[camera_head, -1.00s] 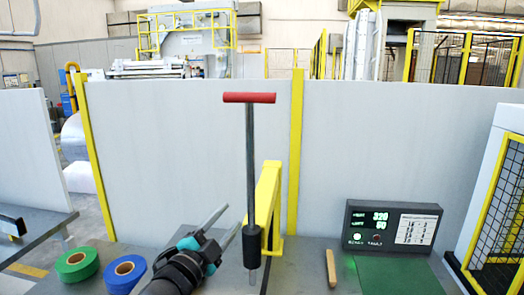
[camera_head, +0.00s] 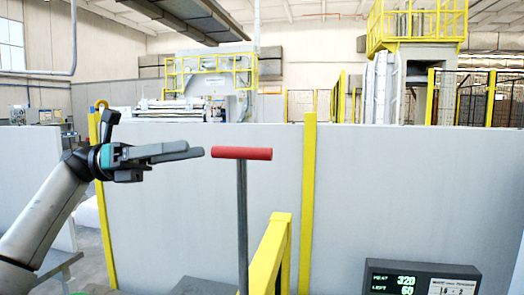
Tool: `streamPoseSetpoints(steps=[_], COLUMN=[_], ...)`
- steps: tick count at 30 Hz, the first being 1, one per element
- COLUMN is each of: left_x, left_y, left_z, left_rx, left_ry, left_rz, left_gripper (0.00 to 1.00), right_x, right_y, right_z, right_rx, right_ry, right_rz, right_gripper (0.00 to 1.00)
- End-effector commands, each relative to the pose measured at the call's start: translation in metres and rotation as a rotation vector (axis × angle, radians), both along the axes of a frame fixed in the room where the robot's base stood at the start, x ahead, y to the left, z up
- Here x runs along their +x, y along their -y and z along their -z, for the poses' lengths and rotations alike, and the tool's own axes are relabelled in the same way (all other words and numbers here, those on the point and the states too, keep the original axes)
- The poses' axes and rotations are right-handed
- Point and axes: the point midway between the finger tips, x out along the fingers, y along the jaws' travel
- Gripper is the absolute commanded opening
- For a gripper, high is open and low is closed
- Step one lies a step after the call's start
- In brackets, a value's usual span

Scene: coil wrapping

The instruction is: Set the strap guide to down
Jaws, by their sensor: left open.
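A red crossbar handle (camera_head: 242,153) tops an upright grey rod (camera_head: 242,225), forming a T beside a yellow bracket (camera_head: 270,255). I take this to be the strap guide; the rod's lower end is below the picture. My left gripper (camera_head: 195,151) comes in from the left at the handle's height, its fingers pointing right. The fingertips appear close to the handle's left end, and I cannot tell the gap in depth. The gripper is open, with nothing between the fingers. My right gripper is out of view.
A dark display panel (camera_head: 420,280) with green digits stands at the lower right. A pale wall panel (camera_head: 390,190) with a yellow post (camera_head: 308,200) stands behind the rod. Free space lies above and right of the handle.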

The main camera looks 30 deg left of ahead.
Motion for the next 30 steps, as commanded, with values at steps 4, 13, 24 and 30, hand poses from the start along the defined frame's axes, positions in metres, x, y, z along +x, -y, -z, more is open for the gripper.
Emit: streamPoseSetpoints(steps=[4,13,24,30], left_x=[-0.026,-0.039,-0.027,-0.018], left_y=[-0.015,-0.017,0.035,0.072], left_z=[-0.006,-0.005,-0.006,-0.007], left_rx=[0.129,0.196,0.194,0.193], left_ry=[0.06,0.084,0.084,0.084], left_rz=[0.029,0.052,0.054,0.055], left_gripper=[0.52,0.52,0.52,0.52], right_x=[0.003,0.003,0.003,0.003], right_y=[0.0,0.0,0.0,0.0], right_z=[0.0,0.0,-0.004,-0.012], right_rx=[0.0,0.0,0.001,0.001], right_ry=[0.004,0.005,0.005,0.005], right_rz=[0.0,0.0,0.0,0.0], right_gripper=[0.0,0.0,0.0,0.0])
